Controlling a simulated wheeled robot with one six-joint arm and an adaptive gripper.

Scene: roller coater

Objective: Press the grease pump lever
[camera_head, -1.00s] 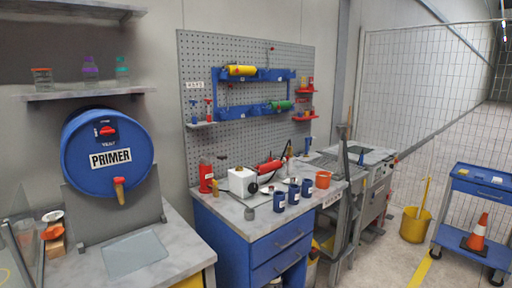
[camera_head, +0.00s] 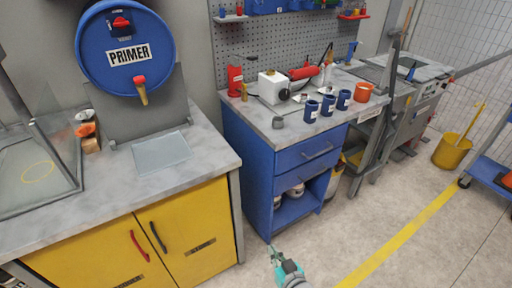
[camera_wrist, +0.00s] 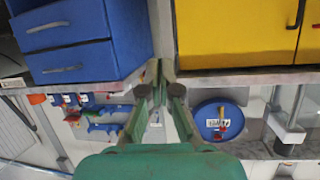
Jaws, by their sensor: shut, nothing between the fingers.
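My gripper (camera_head: 277,256) is green and low in the head view, over the floor in front of the blue cabinet. It is shut and empty; its fingertips meet in the wrist view (camera_wrist: 158,68). I cannot pick out the grease pump lever for sure. On the blue cabinet's top stand a red upright cylinder (camera_head: 235,80), a white box (camera_head: 273,88) with a dark knob, and a red cylinder lying behind it (camera_head: 304,72). A thin dark rod (camera_head: 326,54) rises beside it. My gripper is well apart from all of these.
Several blue cups (camera_head: 327,105) and an orange cup (camera_head: 363,92) stand near the blue cabinet's front edge. A blue PRIMER drum (camera_head: 127,50) stands above the left bench with yellow doors (camera_head: 184,231). A yellow bucket (camera_head: 452,152) stands right. Floor between is clear.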

